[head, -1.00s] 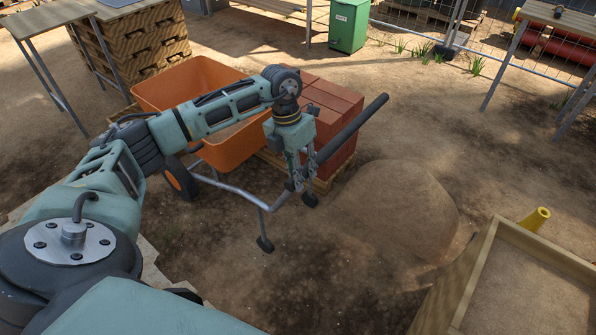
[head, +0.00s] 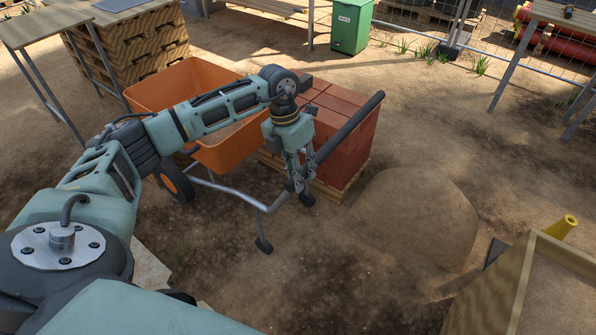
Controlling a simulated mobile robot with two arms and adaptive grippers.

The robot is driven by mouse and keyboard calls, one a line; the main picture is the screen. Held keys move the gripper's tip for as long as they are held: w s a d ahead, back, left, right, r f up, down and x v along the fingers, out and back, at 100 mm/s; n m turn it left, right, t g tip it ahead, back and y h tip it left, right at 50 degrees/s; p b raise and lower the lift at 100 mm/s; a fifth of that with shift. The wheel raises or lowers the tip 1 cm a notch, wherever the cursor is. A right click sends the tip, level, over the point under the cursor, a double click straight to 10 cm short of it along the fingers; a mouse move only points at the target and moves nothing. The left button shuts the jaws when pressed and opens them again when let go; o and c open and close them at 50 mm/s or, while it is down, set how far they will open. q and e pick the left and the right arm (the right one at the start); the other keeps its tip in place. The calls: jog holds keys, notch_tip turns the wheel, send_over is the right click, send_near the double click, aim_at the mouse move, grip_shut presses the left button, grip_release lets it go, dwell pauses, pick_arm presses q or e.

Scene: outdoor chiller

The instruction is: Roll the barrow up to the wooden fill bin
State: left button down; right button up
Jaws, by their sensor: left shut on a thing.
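The barrow (head: 225,153) has an orange tub, a dark wheel with an orange hub and grey tube handles. It stands left of centre in the head view, and my left arm crosses in front of its tub. My left gripper (head: 302,192) points down and is shut on the barrow's handle, near the dark grip. The wooden fill bin (head: 488,292) is at the bottom right, cut off by the frame, with sandy fill inside. Bare ground and a mound lie between it and the barrow. My right gripper is out of view.
Red blocks (head: 345,135) on a pallet stand right behind the handle. A low earth mound (head: 415,220) lies left of the bin. A yellow cone (head: 562,227) stands behind the bin. Tables, stacked pallets (head: 130,45) and a green box (head: 351,25) are farther back.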

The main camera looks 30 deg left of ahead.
pick_arm(q)
jog(key=shift+w+a+r, duration=0.2)
jog(key=shift+a+r, duration=0.05)
jog(key=shift+a, duration=0.5)
jog(key=c, duration=1.8)
grip_release()
jog(key=shift+a, duration=0.1)
jog(key=shift+o, duration=1.2)
jog(key=shift+a, duration=0.1)
jog(key=shift+o, duration=0.5)
jog(key=shift+s+a+f, duration=0.1)
jog(key=shift+a+f, duration=0.05)
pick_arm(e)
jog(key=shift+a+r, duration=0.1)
pick_arm(q)
jog(key=shift+s+d, duration=0.1)
jog(key=shift+d, duration=0.1)
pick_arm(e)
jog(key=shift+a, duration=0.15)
pick_arm(q)
jog(key=v, duration=1.2)
jog(key=shift+d, duration=0.2)
